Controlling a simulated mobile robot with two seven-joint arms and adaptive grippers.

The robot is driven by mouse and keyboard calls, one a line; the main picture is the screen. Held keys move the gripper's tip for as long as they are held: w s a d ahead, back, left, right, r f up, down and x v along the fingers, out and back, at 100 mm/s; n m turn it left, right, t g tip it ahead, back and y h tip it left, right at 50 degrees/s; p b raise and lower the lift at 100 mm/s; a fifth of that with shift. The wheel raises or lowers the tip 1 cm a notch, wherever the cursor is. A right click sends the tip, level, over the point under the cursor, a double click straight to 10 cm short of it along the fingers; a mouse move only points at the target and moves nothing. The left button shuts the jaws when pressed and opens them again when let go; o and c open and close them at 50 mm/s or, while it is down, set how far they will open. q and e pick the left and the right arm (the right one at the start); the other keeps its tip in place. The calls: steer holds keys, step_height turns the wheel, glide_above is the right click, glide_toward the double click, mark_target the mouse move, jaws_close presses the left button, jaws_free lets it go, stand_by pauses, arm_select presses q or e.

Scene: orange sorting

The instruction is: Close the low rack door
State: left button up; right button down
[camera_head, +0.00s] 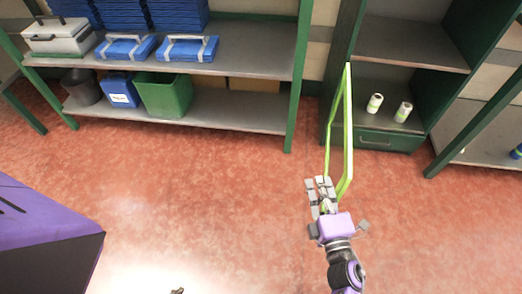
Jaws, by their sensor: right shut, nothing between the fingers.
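The low rack door (348,130) is a bright lime-green frame. It stands open, swung out from the rack toward me, and I see it nearly edge-on. The dark green rack (392,140) behind it has its low compartment exposed. My right gripper (321,188) is shut and empty. It is beside the near, lower end of the door, on its left side. I cannot tell whether it touches the door. My left gripper is not recognisable in the view.
Two small pale cylinders (375,103) (403,112) stand inside the rack. A long shelf (240,52) on the left holds blue cases and a green bin (165,97). A purple and black block (45,230) stands at left.

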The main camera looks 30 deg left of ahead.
arm_select(q)
steer(key=shift+s+a, duration=0.15)
steer(key=shift+s, duration=0.8)
arm_select(e)
steer(key=d, duration=0.1)
steer(key=w+d, duration=0.1)
steer(key=d, duration=0.1)
steer(key=shift+w+d, duration=0.2)
steer(key=shift+d, duration=0.1)
arm_select(q)
steer(key=shift+w, duration=0.15)
arm_select(e)
steer(key=shift+d, duration=0.2)
